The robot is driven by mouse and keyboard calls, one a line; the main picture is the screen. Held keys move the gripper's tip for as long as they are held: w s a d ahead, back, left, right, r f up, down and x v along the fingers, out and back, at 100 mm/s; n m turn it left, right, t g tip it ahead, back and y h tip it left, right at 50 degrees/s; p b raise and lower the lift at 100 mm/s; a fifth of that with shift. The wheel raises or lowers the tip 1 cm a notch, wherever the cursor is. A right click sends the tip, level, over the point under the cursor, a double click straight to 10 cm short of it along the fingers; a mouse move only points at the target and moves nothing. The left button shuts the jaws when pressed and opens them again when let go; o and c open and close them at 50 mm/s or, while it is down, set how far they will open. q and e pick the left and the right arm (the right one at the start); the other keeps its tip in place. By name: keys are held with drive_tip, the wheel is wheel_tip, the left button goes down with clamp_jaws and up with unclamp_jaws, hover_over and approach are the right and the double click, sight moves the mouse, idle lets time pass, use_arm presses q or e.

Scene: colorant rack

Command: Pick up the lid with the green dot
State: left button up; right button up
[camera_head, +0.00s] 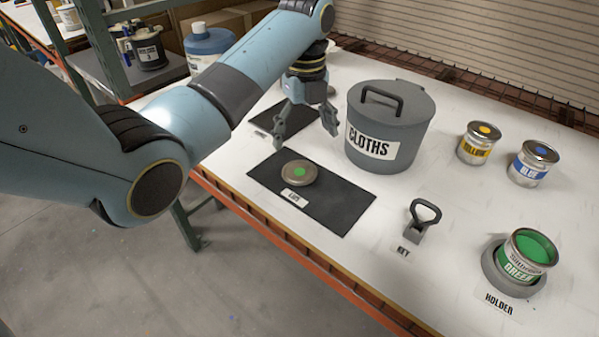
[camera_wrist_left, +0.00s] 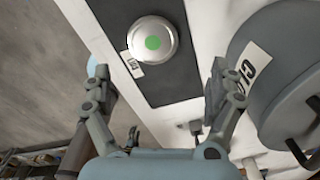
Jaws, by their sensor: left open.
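The lid with the green dot (camera_head: 299,173) lies flat on a dark mat (camera_head: 340,205) on the white bench, beside a small label. It also shows in the left wrist view (camera_wrist_left: 153,40), ahead of the fingers. My left gripper (camera_head: 306,128) is open and empty, above the bench just behind the mat in the head view. In the left wrist view its two fingers (camera_wrist_left: 158,88) are spread wide, with the lid beyond them and apart from them. My right gripper is not in view.
A grey CLOTHS bin (camera_head: 389,125) stands close to the right of my left gripper. An open green can (camera_head: 529,252) sits in a holder. Yellow (camera_head: 478,145) and blue (camera_head: 532,165) cans stand at the right. A key tool (camera_head: 420,222) stands right of the mat.

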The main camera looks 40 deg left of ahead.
sight(302, 171)
use_arm(q)
wheel_tip(302, 171, down, 4)
drive_tip(key=shift+r, duration=0.2)
drive_tip(key=f, duration=0.3)
drive_tip(key=f+p, duration=0.1)
drive_tip(key=shift+s+f, duration=0.15)
drive_tip(key=shift+s, duration=0.15)
drive_tip(key=shift+f, duration=0.55)
drive_tip(key=c, duration=0.7)
